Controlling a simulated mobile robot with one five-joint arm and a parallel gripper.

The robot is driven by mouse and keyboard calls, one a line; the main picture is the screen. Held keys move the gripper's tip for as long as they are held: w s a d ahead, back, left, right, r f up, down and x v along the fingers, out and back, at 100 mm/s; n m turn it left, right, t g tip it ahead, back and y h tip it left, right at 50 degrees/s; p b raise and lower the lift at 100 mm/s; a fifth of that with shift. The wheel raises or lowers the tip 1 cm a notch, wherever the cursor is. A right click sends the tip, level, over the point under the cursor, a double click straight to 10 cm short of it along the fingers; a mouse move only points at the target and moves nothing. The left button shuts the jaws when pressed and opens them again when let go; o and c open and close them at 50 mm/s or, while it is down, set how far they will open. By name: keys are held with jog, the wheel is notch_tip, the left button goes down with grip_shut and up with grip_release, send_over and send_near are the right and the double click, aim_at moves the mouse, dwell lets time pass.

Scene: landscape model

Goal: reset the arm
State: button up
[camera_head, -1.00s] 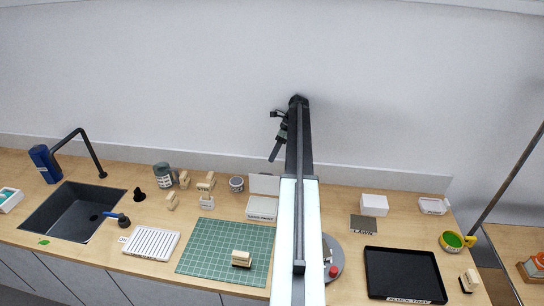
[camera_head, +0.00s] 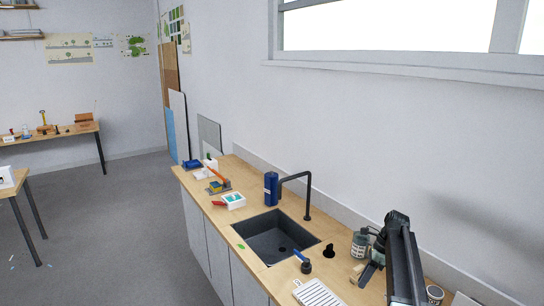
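My arm (camera_head: 402,262) rises at the lower right of the head view, in front of the counter's right part.
The wooden counter (camera_head: 240,213) holds a dark sink (camera_head: 272,238) with a black tap (camera_head: 308,200), a blue bottle (camera_head: 271,188), a white ribbed rack (camera_head: 318,294) and a grey jar (camera_head: 360,244). Open grey floor (camera_head: 110,230) lies to the left. Another table (camera_head: 60,133) stands far left.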

jog(key=s+a+f+n, duration=0.1)
jog(key=s+a+n, duration=0.1)
jog(key=a, duration=0.3)
jog(key=s+a+f+n+h+b, duration=0.1)
jog(key=s+a+n, duration=0.1)
jog(key=a, duration=0.3)
jog(key=s+a+f+n+b, duration=0.1)
jog(key=s+a, duration=0.1)
jog(key=a, duration=0.3)
jog(key=shift+f+n+h, duration=0.3)
jog(key=shift+n, duration=0.1)
jog(key=s+a+f+n+h, duration=0.1)
jog(key=s+a+n, duration=0.1)
jog(key=s+n, duration=0.3)
jog(key=s+a+f+n+t+h, duration=0.1)
jog(key=s+n, duration=0.4)
jog(key=n, duration=0.7)
jog(key=shift+s+a+h+b, duration=0.15)
jog(key=shift+a+h+b, duration=0.35)
jog(key=shift+a, duration=0.5)
